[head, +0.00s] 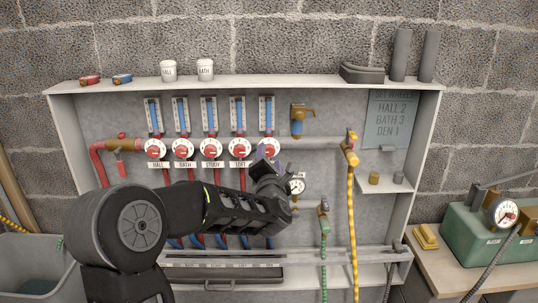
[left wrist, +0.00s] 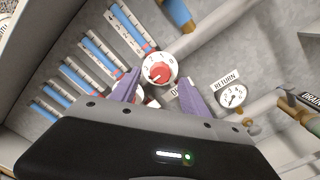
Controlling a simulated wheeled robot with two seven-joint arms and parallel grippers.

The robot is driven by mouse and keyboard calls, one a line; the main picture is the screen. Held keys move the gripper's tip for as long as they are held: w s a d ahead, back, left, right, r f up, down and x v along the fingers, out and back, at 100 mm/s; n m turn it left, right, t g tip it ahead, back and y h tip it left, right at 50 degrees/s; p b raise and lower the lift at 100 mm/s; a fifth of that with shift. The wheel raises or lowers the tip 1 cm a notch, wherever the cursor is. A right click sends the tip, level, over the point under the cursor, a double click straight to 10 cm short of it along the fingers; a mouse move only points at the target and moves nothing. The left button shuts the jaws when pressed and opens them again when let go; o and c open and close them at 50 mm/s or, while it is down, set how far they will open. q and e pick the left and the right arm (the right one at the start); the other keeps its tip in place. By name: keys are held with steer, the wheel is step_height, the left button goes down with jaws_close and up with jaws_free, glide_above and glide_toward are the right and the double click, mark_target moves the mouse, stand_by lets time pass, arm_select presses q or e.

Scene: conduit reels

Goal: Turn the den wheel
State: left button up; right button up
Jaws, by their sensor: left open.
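The den wheel (head: 272,146) is the white dial with a red hub at the right end of the row. My left gripper (head: 266,154) is in front of it and hides its lower left part and label in the head view. In the left wrist view the dial (left wrist: 159,69) shows whole, just beyond and between the purple fingertips (left wrist: 160,84). The fingers are apart with nothing between them, and I see no clear contact with the wheel. The label below it is mostly hidden by the right finger. My right gripper is not in view.
The loft wheel (head: 239,147) stands close to the left. The return gauge (left wrist: 232,96) is to the right of the fingers. A yellow hose (head: 351,210) hangs to the right. A card (head: 391,118) reads hall 2, bath 3, den 1.

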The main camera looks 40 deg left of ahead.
mark_target(269, 152)
arm_select(q)
steer(key=shift+x, duration=1.55)
steer(key=shift+c, duration=0.4)
jaws_close()
